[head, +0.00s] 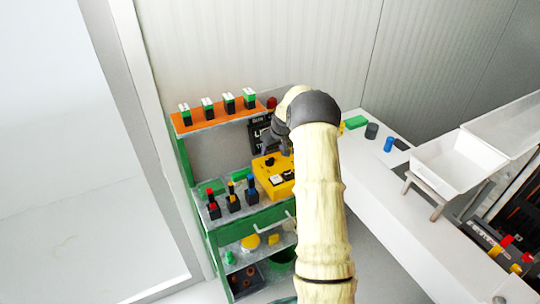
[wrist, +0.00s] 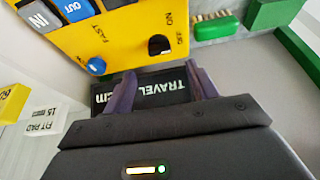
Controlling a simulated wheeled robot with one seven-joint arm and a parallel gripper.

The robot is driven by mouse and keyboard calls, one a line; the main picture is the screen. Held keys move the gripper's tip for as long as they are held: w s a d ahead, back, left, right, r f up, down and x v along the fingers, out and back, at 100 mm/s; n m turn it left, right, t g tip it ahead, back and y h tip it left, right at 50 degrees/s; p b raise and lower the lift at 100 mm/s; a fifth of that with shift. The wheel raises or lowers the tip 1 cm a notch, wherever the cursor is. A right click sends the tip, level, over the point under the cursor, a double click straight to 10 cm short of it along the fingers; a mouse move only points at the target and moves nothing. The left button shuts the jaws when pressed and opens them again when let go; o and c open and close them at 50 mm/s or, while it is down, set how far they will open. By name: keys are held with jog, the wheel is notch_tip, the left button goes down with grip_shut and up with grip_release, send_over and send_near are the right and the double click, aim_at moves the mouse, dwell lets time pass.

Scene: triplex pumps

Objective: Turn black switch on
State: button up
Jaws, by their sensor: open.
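The black switch (wrist: 160,45) is on the face of a yellow box (wrist: 130,32) in the wrist view, where it and its ON and OFF labels appear upside down. Its exact position is hard to tell. My gripper (wrist: 163,84) is open and empty, its two purple fingers apart. The fingers are just below the switch in the picture and appear not to touch it. In the head view the yellow box (head: 269,186) stands on the green bench, and my arm hides part of it and most of my gripper (head: 282,147).
A blue knob (wrist: 96,66) marked FAST and IN and OUT buttons are on the same box. A black TRAVEL panel (wrist: 155,92) lies behind my fingers. Small switch blocks (head: 232,198) stand left of the box. A white counter (head: 385,175) is at right.

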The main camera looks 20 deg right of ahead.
aim_at(270, 159)
jog(key=p+x, duration=0.2)
jog(key=x, duration=0.5)
jog(key=shift+w+f, duration=0.15)
jog(key=shift+f, duration=0.05)
jog(key=shift+c, duration=0.5)
jog(key=c, duration=0.9)
